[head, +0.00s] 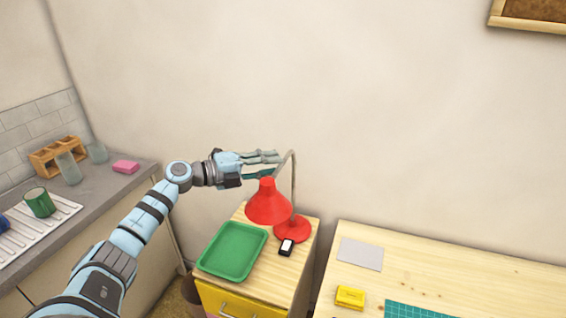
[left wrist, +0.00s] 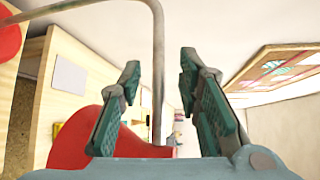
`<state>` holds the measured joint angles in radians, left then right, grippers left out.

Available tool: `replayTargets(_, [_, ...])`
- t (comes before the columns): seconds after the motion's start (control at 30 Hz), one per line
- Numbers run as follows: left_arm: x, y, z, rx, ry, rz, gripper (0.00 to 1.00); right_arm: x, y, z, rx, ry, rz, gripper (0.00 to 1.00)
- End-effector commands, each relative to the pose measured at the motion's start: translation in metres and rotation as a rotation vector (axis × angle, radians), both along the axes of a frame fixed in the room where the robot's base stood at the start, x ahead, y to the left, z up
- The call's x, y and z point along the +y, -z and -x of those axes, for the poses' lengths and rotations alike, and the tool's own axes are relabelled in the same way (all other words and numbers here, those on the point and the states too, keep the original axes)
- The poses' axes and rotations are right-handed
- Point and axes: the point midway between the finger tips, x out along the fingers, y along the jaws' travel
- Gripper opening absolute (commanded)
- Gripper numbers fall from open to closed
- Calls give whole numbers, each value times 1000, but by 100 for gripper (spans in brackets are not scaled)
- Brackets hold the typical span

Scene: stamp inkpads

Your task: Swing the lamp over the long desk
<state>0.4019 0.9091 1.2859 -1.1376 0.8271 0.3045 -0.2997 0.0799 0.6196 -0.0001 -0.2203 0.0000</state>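The red desk lamp stands on a small wooden cabinet (head: 300,262). Its round base (head: 292,230) is at the cabinet's back right, its thin grey neck (head: 294,185) rises and bends over, and its red shade (head: 268,205) hangs to the left, away from the long desk (head: 470,275). My left gripper (head: 277,165) is open beside the neck's upper part, above the shade. In the left wrist view, the neck (left wrist: 157,70) shows between the open fingers (left wrist: 158,68), with the shade (left wrist: 80,140) at lower left. I cannot tell whether they touch. My right gripper is out of view.
A green tray (head: 232,250) and a small black-and-white object (head: 286,247) lie on the cabinet. The long desk holds a grey sheet (head: 360,254), a yellow box (head: 350,297) and a green cutting mat (head: 415,311). A wall stands close behind.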

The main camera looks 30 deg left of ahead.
Motion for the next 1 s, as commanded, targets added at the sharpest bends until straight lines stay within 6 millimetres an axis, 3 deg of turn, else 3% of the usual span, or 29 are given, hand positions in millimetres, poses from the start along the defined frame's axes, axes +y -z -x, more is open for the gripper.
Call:
replayTargets(0.2, [-18, 5, -31, 1, -1, -1, 31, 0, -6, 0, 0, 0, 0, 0])
replayTargets(0.53, [-21, 7, -37, 4, -1, -5, 31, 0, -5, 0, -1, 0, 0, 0])
replayTargets(0.77, [-21, 7, -37, 4, -1, -5, 0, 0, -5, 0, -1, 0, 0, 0])
replayTargets(1.0, [-21, 8, -37, 4, -2, -5, 0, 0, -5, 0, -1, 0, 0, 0])
